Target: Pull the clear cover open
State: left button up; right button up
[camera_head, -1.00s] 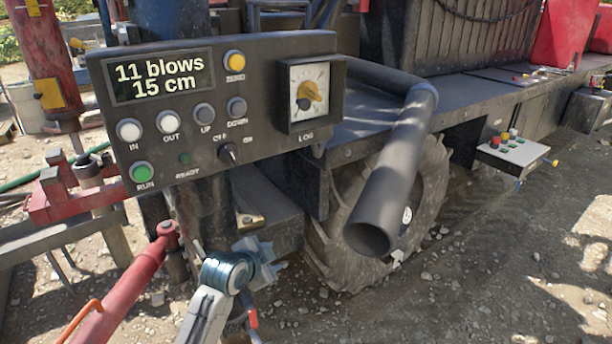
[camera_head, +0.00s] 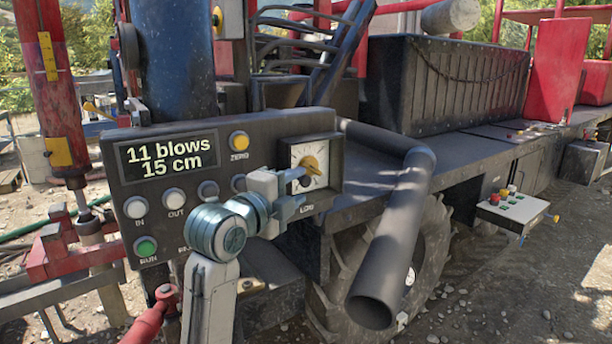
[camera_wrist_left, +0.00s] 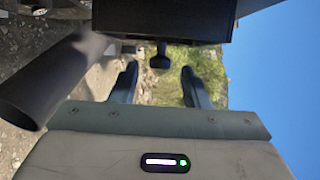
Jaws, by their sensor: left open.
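The clear cover (camera_head: 322,152) lies over the square dial box marked LOG, at the right end of the control panel. My right gripper is not in view.
The dark control panel (camera_head: 130,183) has a display reading "11 blows 15 cm" and several buttons; my left arm hides some. A thick dark pipe (camera_head: 392,235) slants down just right of the box. A small button box (camera_head: 512,212) stands further right.

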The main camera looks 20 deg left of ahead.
aim_at(303, 184)
pick_arm(q)
jog(key=shift+p+x, duration=0.45)
jog(key=shift+x, duration=1.65)
grip_shut()
